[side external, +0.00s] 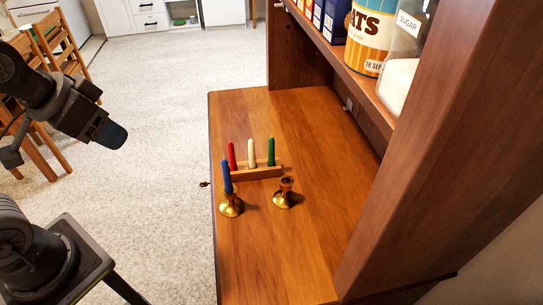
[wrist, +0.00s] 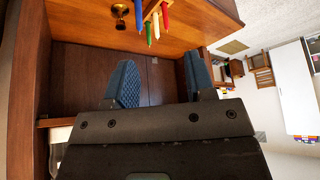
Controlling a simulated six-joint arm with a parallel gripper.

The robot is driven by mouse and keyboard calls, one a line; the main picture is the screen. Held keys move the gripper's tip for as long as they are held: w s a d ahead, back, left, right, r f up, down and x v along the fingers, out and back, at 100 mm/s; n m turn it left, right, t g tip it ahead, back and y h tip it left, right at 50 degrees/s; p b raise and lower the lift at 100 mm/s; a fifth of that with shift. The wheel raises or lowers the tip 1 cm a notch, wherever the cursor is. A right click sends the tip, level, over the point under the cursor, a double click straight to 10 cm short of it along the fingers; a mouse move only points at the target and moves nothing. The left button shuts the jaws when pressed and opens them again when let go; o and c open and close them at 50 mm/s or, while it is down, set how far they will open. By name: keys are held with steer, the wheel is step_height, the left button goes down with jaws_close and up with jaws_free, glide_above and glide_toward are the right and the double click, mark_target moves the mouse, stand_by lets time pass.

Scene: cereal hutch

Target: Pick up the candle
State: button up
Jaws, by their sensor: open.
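Several candles stand on the wooden hutch counter. The blue candle (side external: 227,176) is upright in a brass holder (side external: 231,206). The red candle (side external: 232,155), cream candle (side external: 251,153) and green candle (side external: 271,152) stand in a small wooden rack (side external: 257,173) behind it. A second brass holder (side external: 284,196) to the right is empty. My gripper (side external: 112,134) is high and to the left, well clear of the counter. In the wrist view my gripper (wrist: 161,78) is open and empty, with the candles near the top edge, including the blue candle (wrist: 138,14) and green candle (wrist: 149,33).
The hutch's wooden side panel (side external: 430,160) and upper shelf (side external: 345,55) bound the counter on the right. An oats canister (side external: 371,40) and a sugar jar (side external: 404,55) stand on that shelf. The counter's front half (side external: 270,260) is bare. Wooden chairs (side external: 55,45) stand at left.

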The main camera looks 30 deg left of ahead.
steer(key=w+d+r+m+g, duration=0.1)
steer(key=w+r+m, duration=0.2)
steer(key=w+m, duration=0.5)
steer(key=m+g, duration=0.4)
steer(key=m, duration=1.2)
glide_above(271, 148)
steer(key=a, duration=0.1)
step_height(271, 148, down, 16)
steer(key=r, duration=0.1)
steer(key=f, duration=0.9)
steer(key=shift+w+f, duration=0.2)
steer(key=shift+w, duration=0.05)
steer(key=shift+w+d+f, duration=0.1)
steer(key=shift+d+f, duration=0.05)
steer(key=shift+f, duration=1.15)
steer(key=shift+w+d+f, duration=0.1)
steer(key=shift+f, duration=1.15)
jaws_close()
